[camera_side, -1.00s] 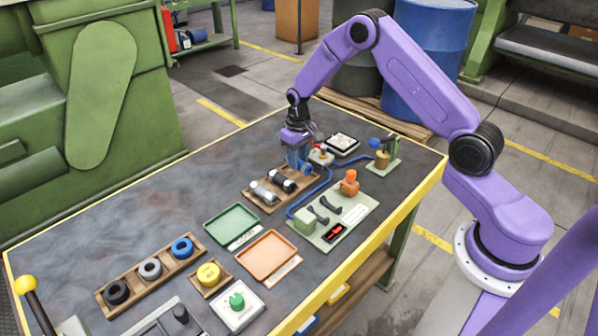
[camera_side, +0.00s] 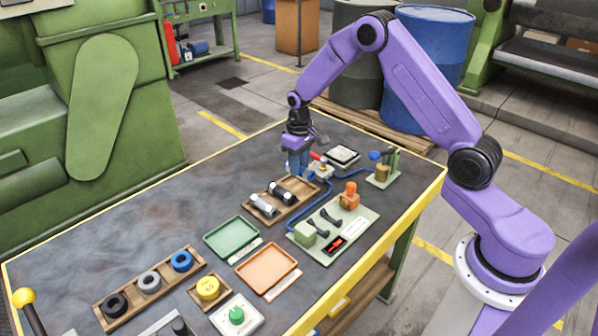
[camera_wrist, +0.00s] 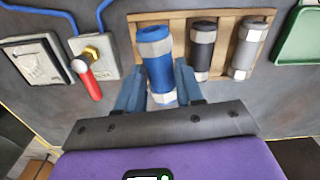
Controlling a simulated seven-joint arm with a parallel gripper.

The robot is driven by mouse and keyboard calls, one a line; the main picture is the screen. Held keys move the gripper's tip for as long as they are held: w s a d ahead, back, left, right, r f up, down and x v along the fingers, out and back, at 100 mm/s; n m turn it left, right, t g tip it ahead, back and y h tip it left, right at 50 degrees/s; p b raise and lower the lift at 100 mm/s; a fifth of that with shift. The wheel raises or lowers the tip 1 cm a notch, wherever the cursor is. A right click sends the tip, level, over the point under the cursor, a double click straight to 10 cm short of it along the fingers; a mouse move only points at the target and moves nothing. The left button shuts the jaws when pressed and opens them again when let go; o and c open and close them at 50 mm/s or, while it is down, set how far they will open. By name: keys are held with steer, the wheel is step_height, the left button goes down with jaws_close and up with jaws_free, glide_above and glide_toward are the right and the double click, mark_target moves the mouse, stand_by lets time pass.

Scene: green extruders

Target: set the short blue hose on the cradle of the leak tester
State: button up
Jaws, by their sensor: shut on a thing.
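The short blue hose (camera_wrist: 158,70) has pale end collars. It lies between the fingers of my gripper (camera_wrist: 160,88), which is shut on it, over the end of the wooden rack (camera_wrist: 215,14). I cannot tell whether it is clear of the rack. In the side view my gripper (camera_side: 298,172) is at the far end of the rack and hides most of the hose. The leak tester (camera_side: 360,222) is a pale green plate to the right, with an orange knob and a red display. Its cradle (camera_side: 324,218), two dark curved supports, looks empty.
A black hose (camera_wrist: 202,50) and a grey hose (camera_wrist: 247,48) lie beside the blue one. A valve block with a red lever (camera_wrist: 90,84) stands close to my gripper. Green (camera_side: 232,221) and orange (camera_side: 267,253) trays lie nearer the front.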

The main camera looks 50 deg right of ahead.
steer(key=s+a+r+n, duration=0.2)
steer(key=s+a+n, duration=0.1)
steer(key=s+n, duration=0.5)
steer(key=s+a+r+n, duration=0.2)
steer(key=s+a+n, duration=0.1)
steer(key=s+n, duration=0.5)
steer(key=shift+n, duration=0.3)
steer(key=shift+w+a+f, duration=0.1)
steer(key=shift+w+f, duration=0.1)
steer(key=shift+f, duration=1.85)
steer(key=shift+w+f, duration=0.2)
steer(key=shift+f, duration=1.85)
steer(key=o, duration=1)
steer(key=shift+c, duration=0.2)
